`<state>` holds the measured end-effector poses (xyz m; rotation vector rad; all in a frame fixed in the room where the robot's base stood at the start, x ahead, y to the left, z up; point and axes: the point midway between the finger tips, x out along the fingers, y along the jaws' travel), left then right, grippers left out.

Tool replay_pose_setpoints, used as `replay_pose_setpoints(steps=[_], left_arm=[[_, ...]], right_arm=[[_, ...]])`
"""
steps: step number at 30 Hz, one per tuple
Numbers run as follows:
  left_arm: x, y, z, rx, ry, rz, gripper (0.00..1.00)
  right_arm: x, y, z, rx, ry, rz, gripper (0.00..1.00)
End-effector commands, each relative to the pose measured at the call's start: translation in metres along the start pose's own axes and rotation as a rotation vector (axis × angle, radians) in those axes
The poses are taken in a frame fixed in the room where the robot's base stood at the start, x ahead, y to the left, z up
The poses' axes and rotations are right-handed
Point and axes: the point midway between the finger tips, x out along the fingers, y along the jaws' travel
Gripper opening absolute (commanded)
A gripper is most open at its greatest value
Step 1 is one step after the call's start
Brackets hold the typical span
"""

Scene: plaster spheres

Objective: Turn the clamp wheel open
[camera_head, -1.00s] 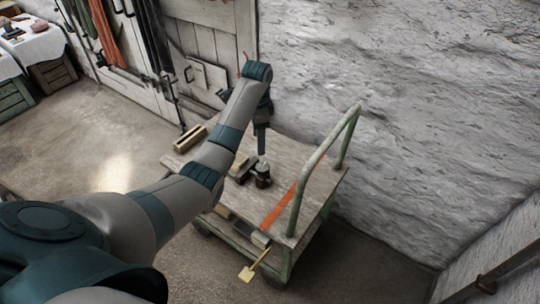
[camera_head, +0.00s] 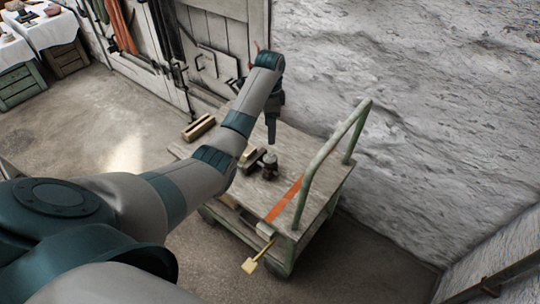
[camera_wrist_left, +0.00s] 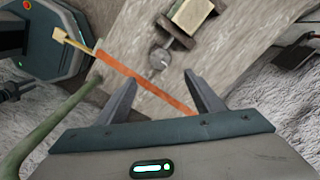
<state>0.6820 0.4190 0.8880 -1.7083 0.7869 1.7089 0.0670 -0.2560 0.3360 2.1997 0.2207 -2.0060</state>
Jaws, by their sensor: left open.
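The clamp wheel (camera_head: 269,166) is a small dark round knob on the wooden top of a green-framed cart (camera_head: 308,205). In the left wrist view the wheel (camera_wrist_left: 160,61) looks grey and round, beside a clamp body (camera_wrist_left: 177,36) with a pale block (camera_wrist_left: 192,16) in it. My left gripper (camera_head: 271,143) points down just above the wheel in the head view. In the left wrist view my left gripper (camera_wrist_left: 158,76) has its fingers apart with nothing between them, and the wheel shows beyond the fingertips. My right gripper is not in view.
The cart's green push handle (camera_head: 331,160) rises at the right. An orange strip (camera_head: 284,199) crosses the top, and a yellow-ended rod (camera_head: 250,265) sticks out at the front. A wooden block (camera_head: 198,128) lies at the left. A rough white wall (camera_head: 420,130) stands behind the cart.

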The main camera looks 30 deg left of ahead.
Motion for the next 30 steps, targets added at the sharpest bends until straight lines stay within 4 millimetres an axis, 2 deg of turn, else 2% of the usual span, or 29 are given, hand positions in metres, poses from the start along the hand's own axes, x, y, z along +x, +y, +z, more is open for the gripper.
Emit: replay_pose_setpoints(steps=[10,21,30], left_arm=[[0.059,0.001,0.000,0.000,-0.001,0.004,0.61],[0.123,0.000,0.000,0.000,0.000,0.002,0.61],[0.145,0.000,0.000,0.001,0.000,0.000,0.61]], right_arm=[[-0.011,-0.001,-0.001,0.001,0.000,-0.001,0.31],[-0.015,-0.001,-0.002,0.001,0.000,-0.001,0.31],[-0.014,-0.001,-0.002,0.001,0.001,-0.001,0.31]])
